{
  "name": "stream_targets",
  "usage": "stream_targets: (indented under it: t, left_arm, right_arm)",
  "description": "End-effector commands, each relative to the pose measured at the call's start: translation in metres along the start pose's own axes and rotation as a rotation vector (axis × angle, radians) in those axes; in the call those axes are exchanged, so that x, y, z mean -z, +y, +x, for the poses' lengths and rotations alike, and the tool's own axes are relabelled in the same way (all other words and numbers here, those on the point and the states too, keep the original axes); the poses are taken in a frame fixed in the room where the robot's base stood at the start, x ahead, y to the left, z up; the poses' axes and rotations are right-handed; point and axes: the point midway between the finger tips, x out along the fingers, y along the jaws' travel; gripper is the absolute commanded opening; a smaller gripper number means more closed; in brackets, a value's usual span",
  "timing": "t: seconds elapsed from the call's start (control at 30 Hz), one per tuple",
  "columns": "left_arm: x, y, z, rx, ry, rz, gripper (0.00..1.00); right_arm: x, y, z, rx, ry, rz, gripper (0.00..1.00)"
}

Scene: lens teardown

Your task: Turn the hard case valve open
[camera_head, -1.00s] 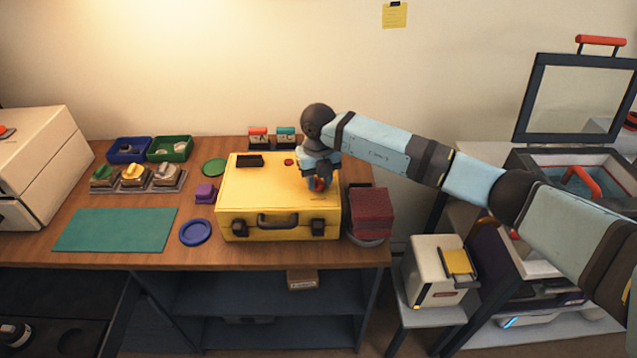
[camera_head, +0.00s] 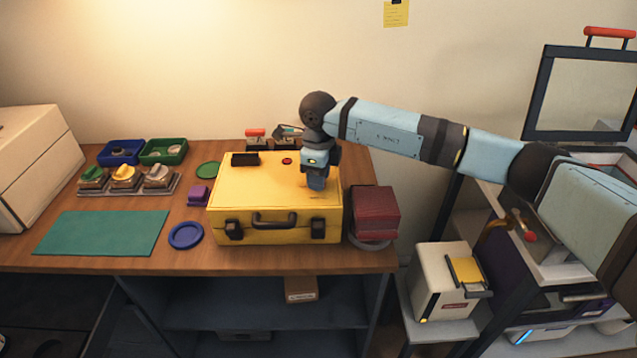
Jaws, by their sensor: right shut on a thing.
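The yellow hard case (camera_head: 285,232) lies closed on the wooden table, its handle and two dark latches facing me. My right gripper (camera_head: 317,183) points down at the right part of its lid. Its fingers are shut on the valve, which they hide in this view, so I cannot tell how far it is turned. A small round red piece (camera_head: 287,161) and a dark block (camera_head: 245,159) are on the lid to the left of the gripper. My left gripper is not in view.
A dark red stack (camera_head: 375,212) stands close to the case's right side. A purple block (camera_head: 198,195) and a blue dish (camera_head: 186,236) lie to its left. A green mat (camera_head: 102,232) lies clear further left.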

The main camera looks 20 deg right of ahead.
Motion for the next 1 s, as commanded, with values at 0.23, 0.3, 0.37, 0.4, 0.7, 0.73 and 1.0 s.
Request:
stream_targets:
  t: [0.23,0.3,0.37,0.4,0.7,0.73,1.0]
  left_arm:
    - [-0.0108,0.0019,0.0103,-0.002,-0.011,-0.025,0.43]
    - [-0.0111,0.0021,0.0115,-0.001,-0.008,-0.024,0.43]
    - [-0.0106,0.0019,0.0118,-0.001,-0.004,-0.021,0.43]
    - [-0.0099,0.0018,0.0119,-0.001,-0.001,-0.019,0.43]
    - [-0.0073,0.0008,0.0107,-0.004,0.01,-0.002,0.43]
    - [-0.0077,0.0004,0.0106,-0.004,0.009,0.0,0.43]
    - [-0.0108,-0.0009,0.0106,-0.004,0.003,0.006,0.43]
  right_arm:
    - [-0.0002,-0.0004,0.0017,0.001,-0.001,-0.181,0.11]
    - [-0.0003,-0.0003,0.0013,0.001,-0.001,-0.221,0.11]
    - [-0.0003,-0.0001,0.0011,0.001,-0.001,-0.25,0.11]
    - [-0.0003,-0.0001,0.0011,0.001,-0.001,-0.268,0.11]
    - [-0.0003,0.0001,0.0,0.001,-0.001,-0.337,0.11]
    - [-0.0003,0.0001,-0.0001,0.001,-0.001,-0.339,0.11]
    - [-0.0003,0.0002,-0.0004,0.0,-0.001,-0.343,0.11]
